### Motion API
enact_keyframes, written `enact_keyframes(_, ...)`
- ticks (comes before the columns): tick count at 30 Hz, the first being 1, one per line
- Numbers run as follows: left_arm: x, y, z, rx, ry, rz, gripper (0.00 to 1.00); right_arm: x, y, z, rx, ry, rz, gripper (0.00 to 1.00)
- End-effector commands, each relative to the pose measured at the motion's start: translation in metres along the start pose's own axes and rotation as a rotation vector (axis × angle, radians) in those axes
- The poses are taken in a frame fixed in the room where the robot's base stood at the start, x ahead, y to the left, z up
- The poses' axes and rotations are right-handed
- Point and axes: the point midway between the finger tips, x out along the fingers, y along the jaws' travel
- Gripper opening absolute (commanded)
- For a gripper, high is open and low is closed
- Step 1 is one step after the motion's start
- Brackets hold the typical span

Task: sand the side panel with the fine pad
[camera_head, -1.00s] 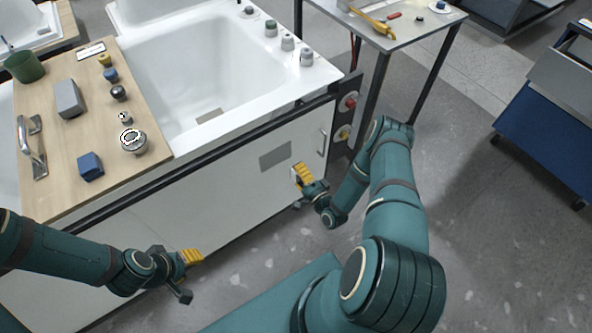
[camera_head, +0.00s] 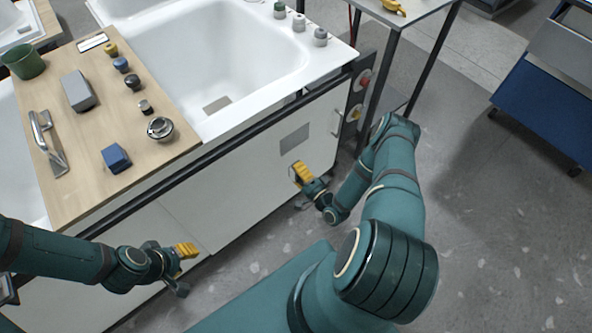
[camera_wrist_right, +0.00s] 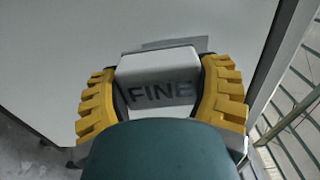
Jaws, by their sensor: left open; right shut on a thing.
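The white side panel (camera_head: 235,195) of the tub stand has a grey rectangular patch (camera_head: 294,139) towards its right end. My right gripper (camera_head: 301,173) is by the panel, just below that patch. In the right wrist view its yellow fingers are shut on the fine pad (camera_wrist_right: 162,92), a light grey block marked "FINE". The panel (camera_wrist_right: 75,50) lies behind the pad, and part of the grey patch (camera_wrist_right: 190,43) shows past its upper edge. I cannot tell whether the pad touches the panel. My left gripper (camera_head: 187,250) is open and empty near the panel's lower left.
A wooden board (camera_head: 85,140) on the white tub (camera_head: 225,60) carries a blue block (camera_head: 116,158), a grey block (camera_head: 78,91), a metal handle (camera_head: 47,143), a green cup (camera_head: 23,61) and several knobs. A side table (camera_head: 420,20) stands behind; a blue cart (camera_head: 545,115) stands right.

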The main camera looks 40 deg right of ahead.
Motion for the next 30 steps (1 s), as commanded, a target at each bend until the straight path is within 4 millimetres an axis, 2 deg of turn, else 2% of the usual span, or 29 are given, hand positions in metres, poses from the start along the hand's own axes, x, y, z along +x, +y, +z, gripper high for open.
enact_keyframes(8, 0.001, 0.0, 0.0, 0.001, 0.0, 0.0, 0.41, 0.007, 0.0, 0.0, 0.0, 0.0, -0.001, 0.4)
enact_keyframes(21, 0.003, -0.001, 0.0, 0.001, 0.001, 0.0, 0.41, 0.048, 0.0, 0.0, -0.001, -0.001, -0.001, 0.4)
enact_keyframes(30, 0.004, -0.001, -0.001, 0.001, 0.002, 0.0, 0.41, 0.06, 0.0, 0.0, 0.0, 0.0, -0.001, 0.4)
